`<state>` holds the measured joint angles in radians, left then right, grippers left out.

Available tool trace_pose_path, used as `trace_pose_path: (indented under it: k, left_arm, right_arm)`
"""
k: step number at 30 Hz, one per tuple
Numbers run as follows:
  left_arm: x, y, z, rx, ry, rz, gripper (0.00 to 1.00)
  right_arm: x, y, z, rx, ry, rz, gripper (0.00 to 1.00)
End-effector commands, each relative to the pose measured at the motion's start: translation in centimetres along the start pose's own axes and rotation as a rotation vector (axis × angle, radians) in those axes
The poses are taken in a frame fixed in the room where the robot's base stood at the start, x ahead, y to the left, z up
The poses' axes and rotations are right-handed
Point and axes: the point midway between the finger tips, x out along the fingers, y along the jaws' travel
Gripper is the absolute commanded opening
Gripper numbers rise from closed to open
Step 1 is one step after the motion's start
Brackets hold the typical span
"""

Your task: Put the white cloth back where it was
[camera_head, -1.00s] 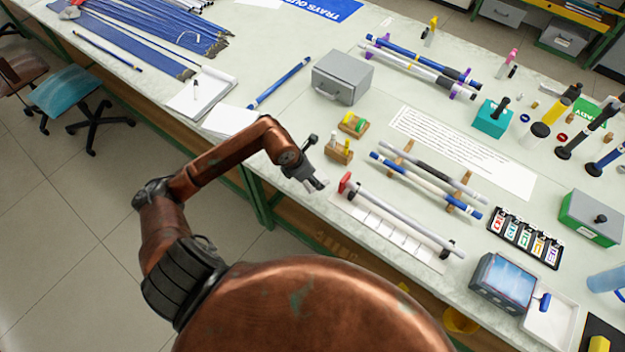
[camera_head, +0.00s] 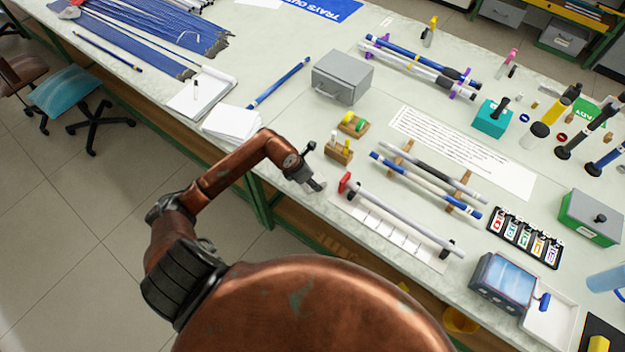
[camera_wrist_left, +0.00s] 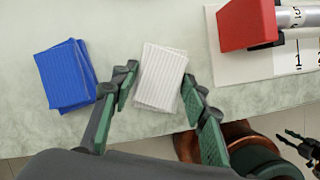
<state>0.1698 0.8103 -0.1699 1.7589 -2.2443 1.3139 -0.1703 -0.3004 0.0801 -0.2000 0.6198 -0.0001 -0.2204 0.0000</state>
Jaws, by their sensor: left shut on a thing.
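The white cloth (camera_wrist_left: 160,78), a folded ribbed pad, lies between the fingers of my left gripper (camera_wrist_left: 160,88) in the left wrist view. The gripper is shut on it, with a finger at each side. I cannot tell whether the cloth touches the bench. A folded blue cloth (camera_wrist_left: 66,76) lies apart, to the left of the fingers. In the head view my left gripper (camera_head: 317,184) is low at the bench's front edge, and the cloth is hidden there. Dark fingers at the wrist view's lower right look like my right gripper (camera_wrist_left: 300,146); their opening is unclear.
A red block (camera_wrist_left: 247,24) at a rod's end stands right of the gripper, on a white marked board (camera_head: 385,232). A small wooden holder (camera_head: 338,153) stands just behind the gripper. White sheets (camera_head: 232,123) lie further left, beside my forearm.

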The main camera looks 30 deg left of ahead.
Motion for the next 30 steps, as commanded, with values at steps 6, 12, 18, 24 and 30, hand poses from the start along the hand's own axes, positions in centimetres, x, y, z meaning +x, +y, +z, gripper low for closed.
trace_pose_path:
  k: [6,12,18,24,30]
  left_arm:
    - [0.1,0.0,-0.1,0.000,0.001,0.000,0.55]
    - [0.1,0.0,0.0,0.000,0.001,0.000,0.59]
    - [-0.3,0.0,0.1,0.000,0.000,0.000,0.59]
    - [-3.1,0.1,0.0,0.004,0.000,0.004,0.59]
    - [-7.3,0.1,0.0,0.003,0.001,0.005,0.59]
  right_arm:
    - [0.1,0.0,0.0,0.000,-0.001,0.000,0.38]
    - [0.1,0.0,0.0,0.000,0.000,0.000,0.38]
    - [-0.1,0.0,0.0,0.000,0.000,0.000,0.38]
    - [-0.1,0.0,0.0,0.000,0.001,0.000,0.38]
    - [0.0,0.0,0.0,0.000,0.001,0.000,0.38]
